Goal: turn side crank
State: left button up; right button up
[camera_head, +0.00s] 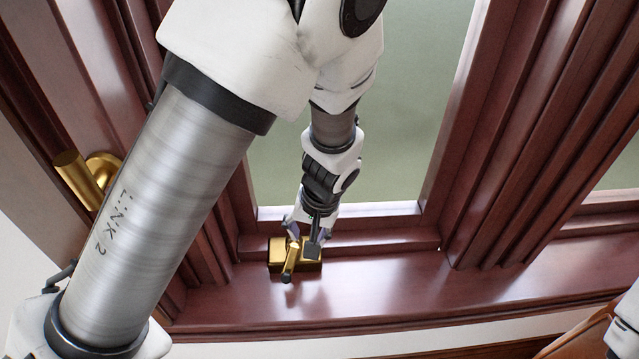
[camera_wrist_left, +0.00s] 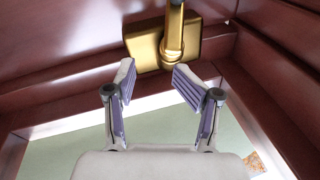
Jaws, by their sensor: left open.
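The side crank is a gold box-shaped base (camera_head: 311,265) on the dark red wooden sill, with a gold crank arm (camera_head: 290,262) angled out toward the front and a dark tip. My left gripper (camera_head: 303,240) reaches down to it from above and partly covers its back. In the left wrist view the gold base (camera_wrist_left: 147,50) and crank arm (camera_wrist_left: 174,35) lie just beyond my left gripper (camera_wrist_left: 154,72). Its two fingers are apart with nothing between them, and the crank arm is ahead of the right fingertip. Contact cannot be told. My right gripper does not show.
A window pane (camera_head: 385,110) in a dark red wooden frame stands behind the crank. A gold handle (camera_head: 80,175) is on the left frame, partly behind my left arm. The sill (camera_head: 400,275) right of the crank is bare. A brown object (camera_head: 585,335) shows at the lower right.

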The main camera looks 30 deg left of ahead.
aim_at(293, 255)
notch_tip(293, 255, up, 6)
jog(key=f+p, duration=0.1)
jog(key=p, duration=0.2)
pick_arm(q)
jog(key=shift+g, duration=0.5)
jog(key=s+f+b, duration=0.1)
jog(key=s+a+f+b, duration=0.1)
jog(key=f+b, duration=0.3)
jog(key=shift+s+a+f, duration=0.2)
jog(key=shift+s+a, duration=0.2)
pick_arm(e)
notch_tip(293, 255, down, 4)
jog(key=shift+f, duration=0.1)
pick_arm(q)
jog(key=shift+r, duration=0.1)
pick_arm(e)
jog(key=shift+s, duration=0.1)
pick_arm(q)
grip_shut()
